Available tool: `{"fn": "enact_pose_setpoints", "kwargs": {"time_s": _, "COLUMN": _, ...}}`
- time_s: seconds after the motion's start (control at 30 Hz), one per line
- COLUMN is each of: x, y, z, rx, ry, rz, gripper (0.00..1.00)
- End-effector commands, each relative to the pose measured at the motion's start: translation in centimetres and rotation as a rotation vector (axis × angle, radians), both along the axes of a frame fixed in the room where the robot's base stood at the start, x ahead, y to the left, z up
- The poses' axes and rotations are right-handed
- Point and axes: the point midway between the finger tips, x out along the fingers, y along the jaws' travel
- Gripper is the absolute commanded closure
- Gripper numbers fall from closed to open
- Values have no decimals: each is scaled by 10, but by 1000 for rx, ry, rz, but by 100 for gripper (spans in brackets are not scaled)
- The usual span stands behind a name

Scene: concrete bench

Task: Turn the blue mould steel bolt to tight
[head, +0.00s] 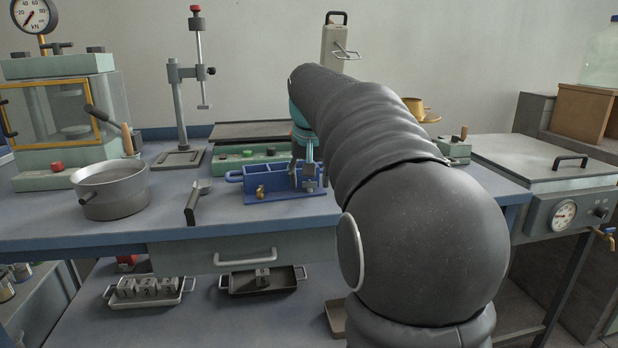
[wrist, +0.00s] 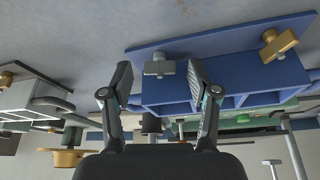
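The blue mould (head: 283,192) stands on the bench near the front edge. It has a brass bolt (head: 261,192) on its left and a steel bolt (head: 310,185) on its right, facing the front. In the wrist view, which looks upside down, the steel bolt (wrist: 160,68) with its crossbar lies between my fingertips. The blue mould (wrist: 245,68) and the brass bolt (wrist: 279,43) also show there. My gripper (wrist: 160,80) is open, with a gap on each side of the bolt. In the head view my gripper (head: 306,165) is partly hidden by my arm.
A grey pot (head: 112,190) and a dark-handled tool (head: 196,200) stand left of the mould. A green box (head: 248,158) is close behind it. A stand (head: 180,110) and a press (head: 65,105) are at the back left. Bench surface (head: 225,212) in front is clear.

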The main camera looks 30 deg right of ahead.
Motion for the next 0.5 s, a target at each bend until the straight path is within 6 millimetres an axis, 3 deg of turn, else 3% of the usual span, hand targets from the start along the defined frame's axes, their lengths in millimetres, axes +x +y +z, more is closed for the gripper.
{"fn": "enact_pose_setpoints", "kwargs": {"time_s": 0.27, "x": -1, "y": 0, "z": 3, "rx": 0, "ry": -1, "rz": 0, "gripper": 40}}
{"fn": "enact_pose_setpoints", "kwargs": {"time_s": 0.5, "x": -12, "y": 6, "z": 34, "rx": -1, "ry": -5, "rz": 0, "gripper": 40}}
